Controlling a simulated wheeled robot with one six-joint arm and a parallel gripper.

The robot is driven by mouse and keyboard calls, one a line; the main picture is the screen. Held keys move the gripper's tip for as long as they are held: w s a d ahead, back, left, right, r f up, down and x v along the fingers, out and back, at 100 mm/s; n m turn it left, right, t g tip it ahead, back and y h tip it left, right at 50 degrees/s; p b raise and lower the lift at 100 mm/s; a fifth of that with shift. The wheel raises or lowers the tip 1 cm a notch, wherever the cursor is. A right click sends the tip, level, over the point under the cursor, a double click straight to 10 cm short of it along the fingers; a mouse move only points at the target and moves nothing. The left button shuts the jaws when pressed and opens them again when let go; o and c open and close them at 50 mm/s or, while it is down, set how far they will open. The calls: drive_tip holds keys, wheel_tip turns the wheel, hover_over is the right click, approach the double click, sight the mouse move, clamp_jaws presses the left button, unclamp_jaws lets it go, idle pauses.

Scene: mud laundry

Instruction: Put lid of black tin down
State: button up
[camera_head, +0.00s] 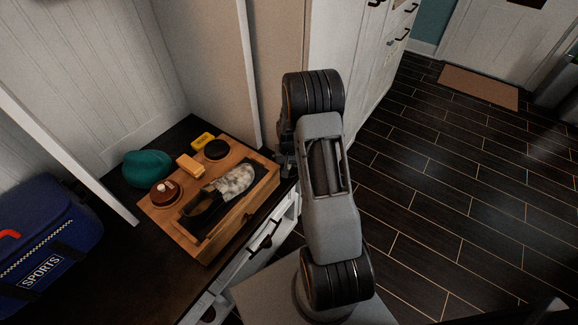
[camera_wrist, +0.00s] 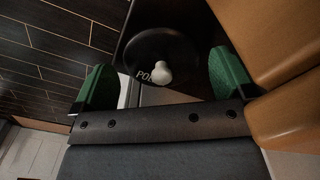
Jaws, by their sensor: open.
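In the wrist view, a round black lid (camera_wrist: 140,48) with a white knob (camera_wrist: 162,73) and partly hidden white lettering lies on a dark surface. My gripper (camera_wrist: 164,80) is open, with one green fingertip on each side of the knob and a visible gap to both. Whether the lid lies flat is hard to tell. In the head view, my gripper (camera_head: 286,160) is at the right end of the dark counter, mostly hidden by my arm; the lid is not visible there. A round black tin (camera_head: 216,149) sits at the back of the wooden box.
The wooden box (camera_head: 228,232) also bears a shoe (camera_head: 232,182), a tan block (camera_head: 190,165) and a brown tin with a pale knob (camera_head: 165,191). A teal cap (camera_head: 147,168), a yellow item (camera_head: 203,139) and a blue sports bag (camera_head: 45,245) are nearby. A tall cabinet stands behind.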

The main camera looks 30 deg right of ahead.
sight(289, 167)
wheel_tip(289, 167, up, 11)
drive_tip(key=p, duration=0.2)
drive_tip(key=s+a+r+n+t, duration=0.1)
drive_tip(key=s+a+r, duration=0.25)
drive_tip(key=r, duration=0.25)
drive_tip(key=s+a+r+n, duration=0.1)
drive_tip(key=s+a+r, duration=0.2)
drive_tip(key=a+r, duration=0.25)
drive_tip(key=s+a+r+n+t, duration=0.2)
drive_tip(key=s+a+r, duration=0.3)
drive_tip(key=s, duration=0.6)
drive_tip(key=shift+a+r+n, duration=0.2)
drive_tip(key=shift+n, duration=0.5)
wheel_tip(289, 167, up, 20)
drive_tip(key=p, duration=1.9)
drive_tip(key=shift+s+a+t, duration=0.15)
drive_tip(key=shift+a+t, duration=0.15)
